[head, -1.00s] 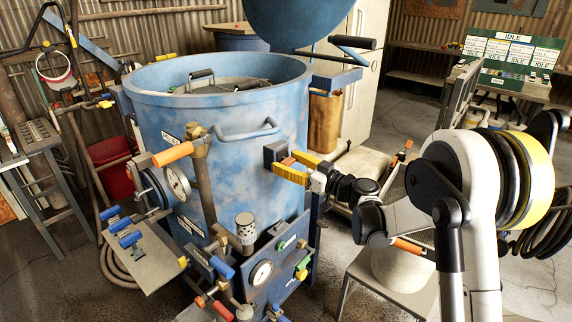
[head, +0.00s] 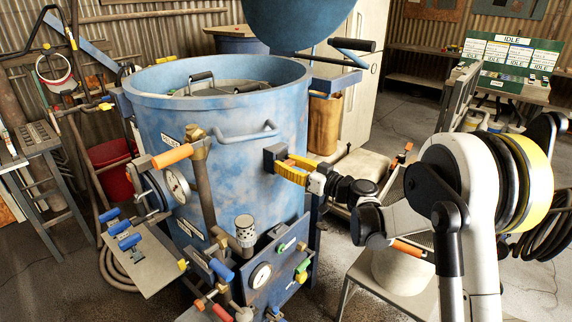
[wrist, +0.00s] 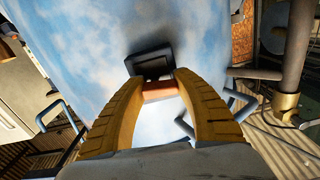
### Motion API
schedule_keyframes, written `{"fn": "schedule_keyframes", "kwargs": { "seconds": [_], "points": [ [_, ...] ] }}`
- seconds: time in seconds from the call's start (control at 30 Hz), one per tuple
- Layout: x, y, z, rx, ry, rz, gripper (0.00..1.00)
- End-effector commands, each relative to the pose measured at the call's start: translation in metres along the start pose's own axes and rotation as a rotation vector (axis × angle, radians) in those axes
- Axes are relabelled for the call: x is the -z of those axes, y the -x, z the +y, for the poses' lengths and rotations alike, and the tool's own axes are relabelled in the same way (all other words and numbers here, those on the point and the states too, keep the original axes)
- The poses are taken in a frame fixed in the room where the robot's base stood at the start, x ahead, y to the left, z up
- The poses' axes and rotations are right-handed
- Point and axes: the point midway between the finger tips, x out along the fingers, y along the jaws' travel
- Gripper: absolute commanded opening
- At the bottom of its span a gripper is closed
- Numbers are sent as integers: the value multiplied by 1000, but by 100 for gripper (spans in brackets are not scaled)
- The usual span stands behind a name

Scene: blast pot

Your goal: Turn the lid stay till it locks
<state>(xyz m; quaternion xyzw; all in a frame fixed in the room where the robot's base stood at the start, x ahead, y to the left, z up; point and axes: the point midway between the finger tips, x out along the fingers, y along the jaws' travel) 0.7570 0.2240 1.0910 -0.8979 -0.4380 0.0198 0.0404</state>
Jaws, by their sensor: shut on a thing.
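The lid stay is a small dark block on the side of the blue pot, with an orange-red piece on its front. The dark block (head: 272,156) shows in the head view, and the orange-red piece (wrist: 160,91) shows between my fingers in the wrist view. My gripper (head: 291,167) has yellow fingers and is shut on this piece, close against the block. The blue pot (head: 250,180) stands upright. Its blue lid (head: 305,18) is raised above the back of the rim. The fingers hide part of the stay, and I cannot tell whether it is locked.
A bent blue handle (head: 245,133) sticks out of the pot wall left of the stay. A gauge panel (head: 275,270) with levers is below it. A pipe with an orange handle (head: 172,156) rises at the front left. A pale stool (head: 385,290) stands below my arm.

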Motion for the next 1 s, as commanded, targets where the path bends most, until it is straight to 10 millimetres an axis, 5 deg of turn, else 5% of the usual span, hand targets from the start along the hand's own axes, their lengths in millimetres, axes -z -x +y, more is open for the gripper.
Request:
{"fn": "schedule_keyframes", "kwargs": {
  "seconds": [1.0],
  "points": [
    [6, 0, 3, 2, -920, -1, 6]
  ]
}}
